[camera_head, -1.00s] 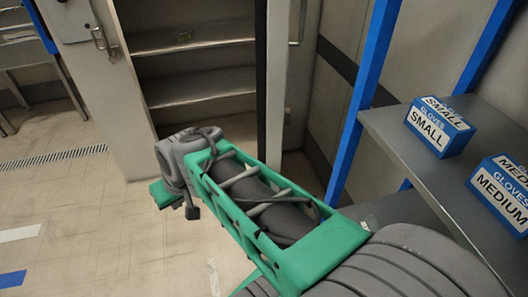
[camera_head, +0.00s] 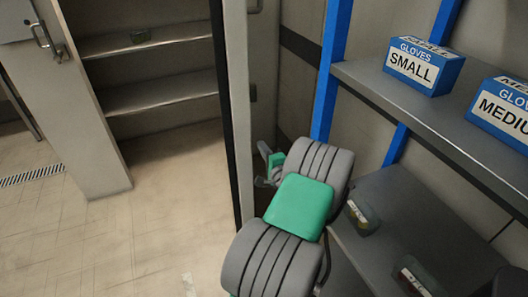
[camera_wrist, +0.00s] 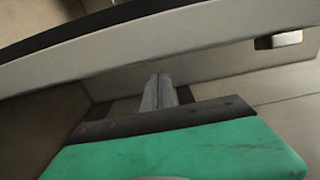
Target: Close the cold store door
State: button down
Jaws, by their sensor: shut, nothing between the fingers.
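The cold store door (camera_head: 239,110) stands open in the head view, seen nearly edge-on, with a dark seal along its left edge. The opening with shelves (camera_head: 150,95) shows to its left. My arm reaches in on the right side of the door, between it and the rack. My gripper (camera_wrist: 161,80) is shut and empty in the wrist view, its fingers pointing toward a pale surface. The pale door edge with its dark seal (camera_wrist: 130,30) crosses the top of that view. In the head view my gripper is small and partly hidden; contact with the door cannot be told.
A metal rack with blue posts (camera_head: 332,70) stands close on the right, holding a small gloves box (camera_head: 425,65) and a medium gloves box (camera_head: 503,108). Small containers (camera_head: 362,216) sit on its lower shelf. Pale floor (camera_head: 150,225) is clear at left.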

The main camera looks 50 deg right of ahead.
jog(key=x, duration=0.6)
